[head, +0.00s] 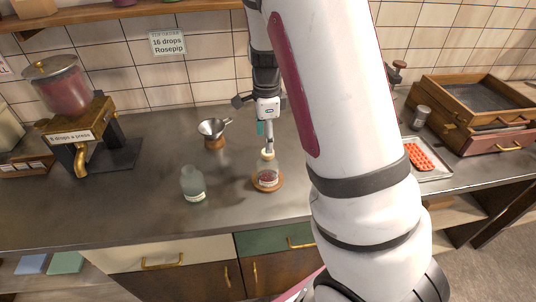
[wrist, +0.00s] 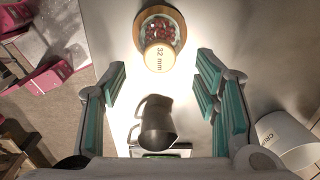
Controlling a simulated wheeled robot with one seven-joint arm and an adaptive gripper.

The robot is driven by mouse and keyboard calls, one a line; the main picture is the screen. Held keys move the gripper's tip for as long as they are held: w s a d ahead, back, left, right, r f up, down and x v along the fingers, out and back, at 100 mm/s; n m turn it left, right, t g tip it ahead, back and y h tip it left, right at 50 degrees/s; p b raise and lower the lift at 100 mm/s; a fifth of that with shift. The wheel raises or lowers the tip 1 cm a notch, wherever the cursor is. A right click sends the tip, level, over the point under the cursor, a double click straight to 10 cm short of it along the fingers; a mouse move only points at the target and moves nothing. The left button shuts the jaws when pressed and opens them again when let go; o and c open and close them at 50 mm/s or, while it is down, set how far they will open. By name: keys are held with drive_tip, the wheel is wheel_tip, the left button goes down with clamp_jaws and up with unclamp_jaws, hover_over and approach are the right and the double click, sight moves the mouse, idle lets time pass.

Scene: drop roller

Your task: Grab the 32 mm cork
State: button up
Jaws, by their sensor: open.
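The pale cork (wrist: 160,58), marked "32 mm", sits in the mouth of a clear flask (head: 268,179) with dark red contents. It also shows on top of the flask in the head view (head: 268,155). The flask stands upright on a round wooden base (head: 257,184). My gripper (wrist: 162,78) is open, its teal pads spread wide to either side with nothing between the tips. In the wrist view the cork lies just beyond the fingertips, roughly centred between them. In the head view my gripper is above the flask, and one finger is largely hidden.
A greenish glass bottle (head: 193,186) stands left of the flask, and a metal funnel (head: 212,128) on a wooden stand is behind it. A dispenser (head: 66,95) stands at far left. A tray (head: 434,163) with a red mould lies right. A dark pitcher (wrist: 157,125) shows in the wrist view.

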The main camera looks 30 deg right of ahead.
sight(268, 155)
drive_tip(key=shift+d+f+p, duration=0.15)
drive_tip(key=shift+f+p, duration=0.2)
drive_tip(key=shift+f, duration=1.95)
drive_tip(key=c, duration=0.8)
drive_tip(key=shift+c, duration=0.2)
